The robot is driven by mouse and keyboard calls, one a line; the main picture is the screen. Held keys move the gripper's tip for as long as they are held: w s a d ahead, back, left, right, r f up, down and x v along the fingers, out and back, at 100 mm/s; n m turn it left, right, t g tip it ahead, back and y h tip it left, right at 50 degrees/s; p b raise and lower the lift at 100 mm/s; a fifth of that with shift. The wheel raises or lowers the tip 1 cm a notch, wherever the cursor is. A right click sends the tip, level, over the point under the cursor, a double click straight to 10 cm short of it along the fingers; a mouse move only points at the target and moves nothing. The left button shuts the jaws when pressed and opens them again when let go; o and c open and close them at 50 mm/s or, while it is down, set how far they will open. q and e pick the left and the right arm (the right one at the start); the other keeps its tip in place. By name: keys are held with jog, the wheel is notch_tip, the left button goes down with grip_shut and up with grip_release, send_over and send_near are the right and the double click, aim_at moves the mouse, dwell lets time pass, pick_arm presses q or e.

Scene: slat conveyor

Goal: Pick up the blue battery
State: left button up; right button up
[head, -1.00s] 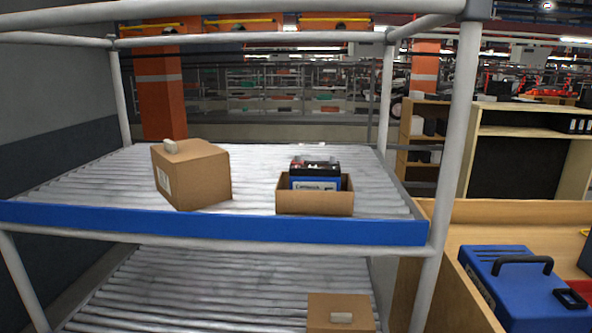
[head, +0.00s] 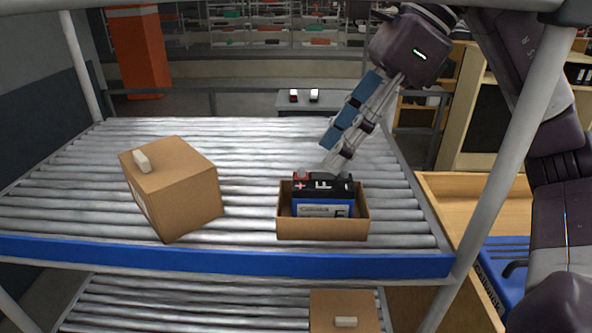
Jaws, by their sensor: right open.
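The blue battery (head: 322,206) has a black top with a red mark at its left. It sits upright in an open cardboard box (head: 322,230) on the upper slat shelf, near its front edge. My right gripper (head: 331,168) comes down from the upper right and is open, its fingers just above and behind the battery's top. I cannot tell whether a fingertip touches the battery. My left gripper is not in view.
A closed cardboard box (head: 172,190) stands at the left on the upper roller shelf (head: 245,160). A blue rail (head: 220,259) runs along the shelf front. A white post (head: 512,165) stands at the right. Another box (head: 345,309) is on the lower shelf.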

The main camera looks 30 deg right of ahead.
aim_at(331, 181)
jog(key=shift+s+d+f+h, duration=0.15)
jog(key=shift+d+h, duration=0.35)
jog(key=shift+s+d+f, duration=0.1)
jog(key=shift+d+f, duration=0.1)
jog(key=shift+f, duration=0.05)
jog(key=shift+f+h, duration=0.3)
jog(key=shift+f, duration=0.1)
jog(key=shift+s+a+f+b, duration=0.1)
jog(key=shift+a+f+b, duration=0.3)
jog(key=shift+f+b, duration=0.2)
jog(key=p+x, duration=0.1)
jog(key=x, duration=0.3)
jog(key=shift+f+p, duration=0.1)
jog(key=shift+p, duration=0.2)
jog(key=shift+a+f, duration=0.3)
jog(key=shift+f, duration=0.25)
jog(key=shift+c, duration=0.7)
jog(key=c, duration=0.8)
jog(key=shift+c, duration=0.4)
